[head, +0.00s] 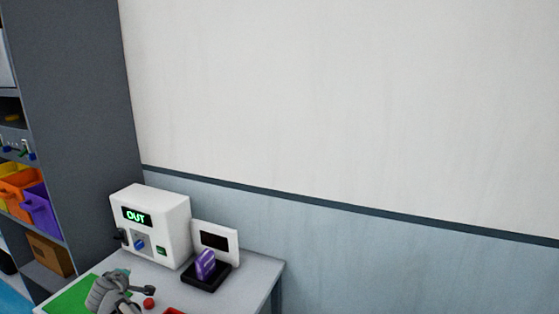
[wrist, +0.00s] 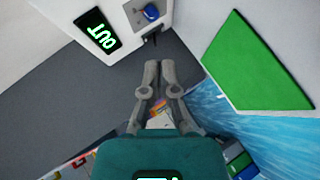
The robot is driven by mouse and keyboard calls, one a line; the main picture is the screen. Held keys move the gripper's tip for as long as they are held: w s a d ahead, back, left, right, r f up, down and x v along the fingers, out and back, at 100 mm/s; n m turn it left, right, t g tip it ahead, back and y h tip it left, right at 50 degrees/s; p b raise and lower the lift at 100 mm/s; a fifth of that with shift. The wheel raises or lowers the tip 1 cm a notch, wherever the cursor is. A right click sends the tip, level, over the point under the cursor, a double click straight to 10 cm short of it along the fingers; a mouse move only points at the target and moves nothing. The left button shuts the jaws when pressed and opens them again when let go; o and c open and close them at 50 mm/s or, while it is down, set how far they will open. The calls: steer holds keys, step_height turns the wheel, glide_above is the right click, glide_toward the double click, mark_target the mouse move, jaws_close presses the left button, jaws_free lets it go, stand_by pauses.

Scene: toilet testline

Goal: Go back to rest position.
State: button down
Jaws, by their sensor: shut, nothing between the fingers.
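My gripper (wrist: 159,66) is in the middle of the wrist view, with its grey fingers together and nothing between them. It is clear of the surfaces around it. In the head view, a grey part of my arm (head: 106,292) shows at the bottom left, over the table and in front of the white box (head: 170,222). The fingertips cannot be made out clearly there. In the wrist view, the display (wrist: 96,32) and knob (wrist: 151,11) appear at the top.
A purple object (head: 205,264) stands in a black tray (head: 206,278) beside a white panel (head: 229,239) with a dark screen. A green mat (head: 78,297) and a red ball-like knob (head: 149,303) are on the table. A shelf with coloured bins (head: 40,212) is at left. Wall fills the right.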

steer(key=w+d+f+m+g+h+b, duration=0.1)
steer(key=d+f+m, duration=0.2)
steer(key=d, duration=0.9)
steer(key=w+d+f+m+g+h+b, duration=0.1)
steer(key=d+f+m+g+h+b, duration=0.1)
steer(key=d, duration=0.9)
steer(key=w+d+f+m+g+h+b, duration=0.1)
steer(key=d+f, duration=0.5)
steer(key=d, duration=0.6)
steer(key=shift+w+d+m+g+h, duration=0.15)
steer(key=shift+w+m+g+h, duration=0.15)
steer(key=shift+m, duration=0.4)
steer(key=shift+w+d+m+g+h, duration=0.2)
steer(key=shift+m+h, duration=0.2)
steer(key=shift+m, duration=0.3)
steer(key=s+d+f+m+g+y+b, duration=0.1)
steer(key=s+d+f+m+g+b, duration=0.15)
steer(key=s+d, duration=0.5)
steer(key=s+d+f+m+g+b, duration=0.1)
steer(key=s+d+f+m+g, duration=0.2)
steer(key=d, duration=0.8)
steer(key=s+d+f+m+g+y+b, duration=0.1)
steer(key=s+d+f+m+g+b, duration=0.2)
steer(key=s+d, duration=0.5)
step_height(320, 180, up, 13)
steer(key=w+d+t+p, duration=0.1)
steer(key=p, duration=1.3)
steer(key=shift+w, duration=0.2)
